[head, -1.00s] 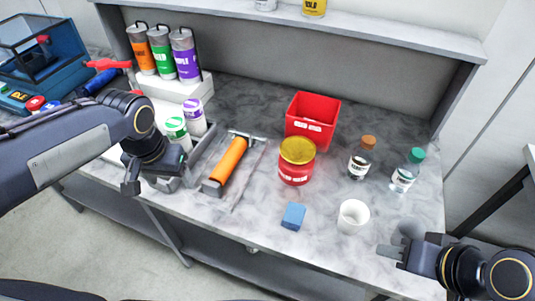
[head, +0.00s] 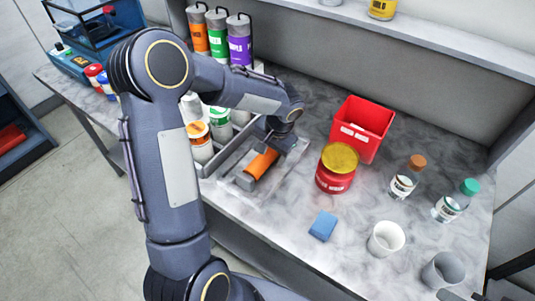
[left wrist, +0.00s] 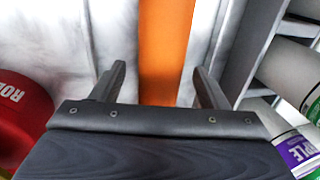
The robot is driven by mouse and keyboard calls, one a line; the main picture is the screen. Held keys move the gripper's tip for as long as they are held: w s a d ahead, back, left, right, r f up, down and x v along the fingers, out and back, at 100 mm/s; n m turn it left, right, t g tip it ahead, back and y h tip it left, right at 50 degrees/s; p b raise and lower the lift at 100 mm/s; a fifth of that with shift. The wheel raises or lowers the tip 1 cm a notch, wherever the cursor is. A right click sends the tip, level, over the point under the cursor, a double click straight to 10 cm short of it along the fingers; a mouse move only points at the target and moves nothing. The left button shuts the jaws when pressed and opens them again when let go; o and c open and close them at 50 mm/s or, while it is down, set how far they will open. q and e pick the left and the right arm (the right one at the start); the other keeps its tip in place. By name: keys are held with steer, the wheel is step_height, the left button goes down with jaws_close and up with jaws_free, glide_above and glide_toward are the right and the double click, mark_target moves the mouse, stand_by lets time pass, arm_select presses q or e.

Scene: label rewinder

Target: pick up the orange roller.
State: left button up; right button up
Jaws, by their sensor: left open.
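The orange roller (head: 262,163) lies in a flat grey tray (head: 243,183) on the marbled bench, partly covered by my left gripper (head: 273,140) in the head view. In the left wrist view the roller (left wrist: 166,45) runs between the two spread fingers of my left gripper (left wrist: 161,82). The fingers are open, one on each side of it, with gaps to both sides. How far they are above the tray is hard to tell. Only a tip of my right gripper (head: 452,294) shows at the bottom edge, beside a grey cup; its opening is unclear.
Right of the roller stand a red jar with yellow lid (head: 337,167) and a red bin (head: 362,127). White-labelled bottles (head: 200,143) stand close on the left. A blue block (head: 323,225), white cup (head: 386,239) and grey cup (head: 442,270) are nearer the front edge.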

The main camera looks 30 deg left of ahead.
arm_select(q)
steer(key=shift+a+f, duration=0.1)
steer(key=shift+f, duration=0.35)
steer(key=shift+c, duration=0.3)
jaws_close()
steer(key=shift+r, duration=0.1)
